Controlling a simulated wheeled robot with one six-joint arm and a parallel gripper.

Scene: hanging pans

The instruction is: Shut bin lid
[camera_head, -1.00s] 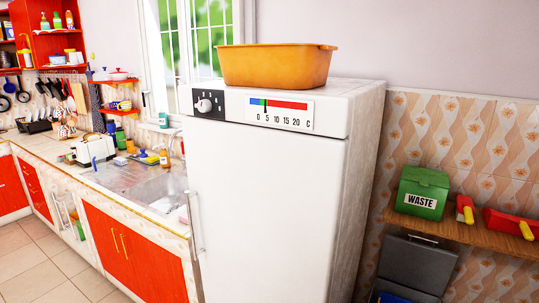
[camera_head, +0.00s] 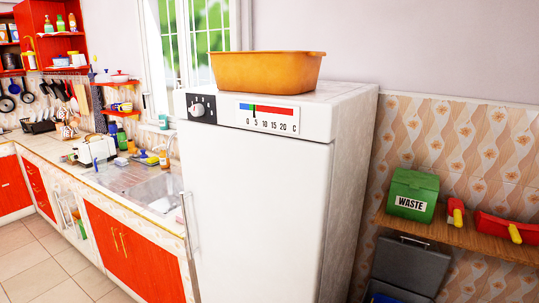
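A grey bin lid (camera_head: 402,266) with a handle on its upper edge stands raised at the lower right, under the wooden shelf and beside the fridge. A blue part (camera_head: 383,292) shows below it at the picture's bottom edge. The rest of the bin is cut off by the frame. A green box marked WASTE (camera_head: 412,195) sits on the shelf above, and its top looks closed. My gripper is not in view.
A tall white fridge (camera_head: 255,215) fills the middle, with an orange tub (camera_head: 267,72) on top. Red tools with yellow handles (camera_head: 505,228) lie on the wooden shelf (camera_head: 455,235). A counter with a sink (camera_head: 155,190) runs along the left. Tiled floor (camera_head: 45,270) shows at lower left.

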